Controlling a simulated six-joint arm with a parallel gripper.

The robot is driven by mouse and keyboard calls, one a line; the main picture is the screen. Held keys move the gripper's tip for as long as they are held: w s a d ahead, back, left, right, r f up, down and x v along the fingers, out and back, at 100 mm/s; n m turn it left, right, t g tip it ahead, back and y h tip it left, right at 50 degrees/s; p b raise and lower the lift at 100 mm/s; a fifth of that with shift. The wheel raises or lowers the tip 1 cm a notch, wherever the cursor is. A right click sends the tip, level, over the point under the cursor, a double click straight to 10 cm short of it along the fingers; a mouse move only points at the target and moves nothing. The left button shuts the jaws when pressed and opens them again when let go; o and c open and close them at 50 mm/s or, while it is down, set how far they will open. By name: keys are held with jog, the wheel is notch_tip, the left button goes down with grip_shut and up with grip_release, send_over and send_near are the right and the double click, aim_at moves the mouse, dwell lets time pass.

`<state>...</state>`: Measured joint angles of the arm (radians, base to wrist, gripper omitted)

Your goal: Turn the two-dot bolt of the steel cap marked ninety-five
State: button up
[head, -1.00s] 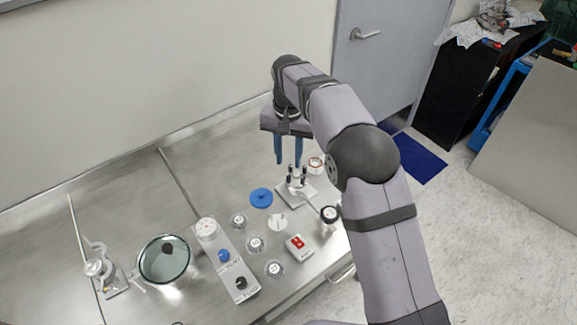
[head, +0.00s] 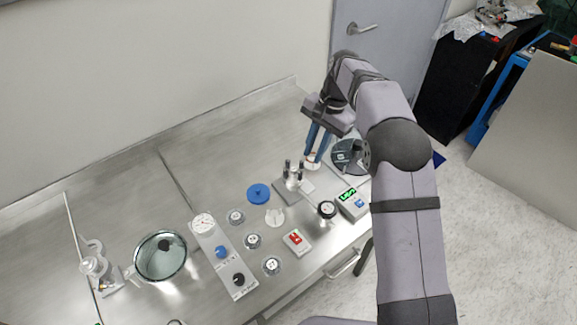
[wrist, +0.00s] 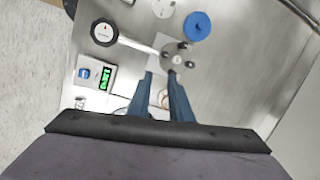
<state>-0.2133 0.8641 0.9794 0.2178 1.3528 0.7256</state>
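A round steel cap (wrist: 178,60) with several dark upright bolts shows ahead of the fingertips in the wrist view. In the head view the same bolted piece (head: 293,184) stands on a square plate, left of my gripper. Its marking and the bolts' dots are too small to read. A larger grey disc (head: 346,157) with a pale label lies to the right of my gripper, partly behind my arm. My gripper (head: 313,162) has two blue fingers pointing down, apart, with nothing held between them. It also shows in the wrist view (wrist: 160,73).
A blue disc (head: 258,193), a red-marked box (head: 296,240), a dial panel (head: 203,224) and a glass bowl (head: 160,257) lie leftward. The back of the table is clear.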

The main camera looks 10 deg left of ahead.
aim_at(286, 171)
jog(key=shift+s+a+r+m+y, duration=0.9)
jog(key=shift+a+m, duration=1.35)
jog(key=shift+m, duration=1.25)
jog(key=shift+g, duration=0.4)
jog(key=shift+p+x, duration=1.1)
jog(key=shift+x, duration=2.55)
grip_shut()
